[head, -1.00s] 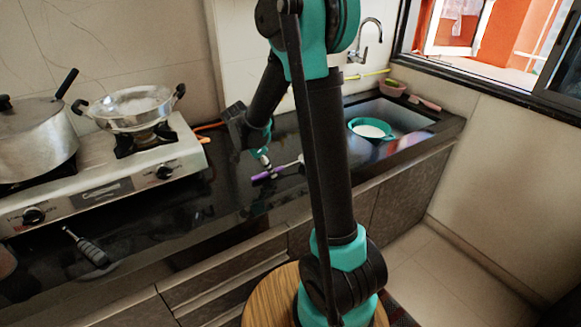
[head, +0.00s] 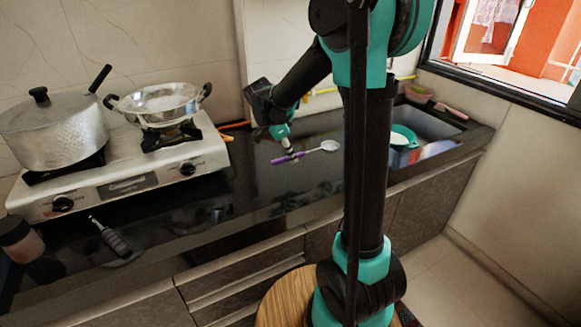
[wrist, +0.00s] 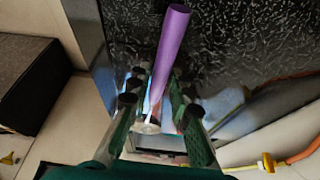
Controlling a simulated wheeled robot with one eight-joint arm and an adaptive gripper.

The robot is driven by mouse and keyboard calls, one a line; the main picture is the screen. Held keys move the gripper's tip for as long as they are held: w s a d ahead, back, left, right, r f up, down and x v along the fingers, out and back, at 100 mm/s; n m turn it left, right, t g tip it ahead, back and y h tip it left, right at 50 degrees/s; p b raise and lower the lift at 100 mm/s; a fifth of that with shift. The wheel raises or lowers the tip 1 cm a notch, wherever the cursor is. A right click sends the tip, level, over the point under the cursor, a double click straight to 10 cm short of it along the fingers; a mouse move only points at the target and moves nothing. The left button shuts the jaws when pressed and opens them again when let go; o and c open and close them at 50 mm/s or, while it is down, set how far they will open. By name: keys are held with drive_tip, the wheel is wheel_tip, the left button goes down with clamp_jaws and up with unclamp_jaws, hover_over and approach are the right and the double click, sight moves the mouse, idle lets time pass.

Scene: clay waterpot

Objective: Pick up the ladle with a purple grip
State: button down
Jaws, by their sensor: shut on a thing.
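The ladle with a purple grip (head: 287,158) shows in the head view just above the black counter, its pale bowl end pointing right. In the wrist view its purple grip (wrist: 169,50) runs from the top centre down between the fingers. My gripper (head: 283,138) is shut on the ladle's grip. Its two fingers (wrist: 158,112) lie on either side of the grip in the wrist view. The pale bowl end is partly hidden between and beyond the fingers there.
A gas stove (head: 130,170) with a lidded pot (head: 52,130) and a steel pan (head: 160,104) stands at left. A black-handled utensil (head: 113,240) lies on the front counter. A sink holding a teal pan (head: 403,137) is at right. A window is at upper right.

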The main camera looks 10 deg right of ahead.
wheel_tip(320, 180, up, 13)
idle(0.3)
drive_tip(key=shift+f, duration=0.15)
idle(0.6)
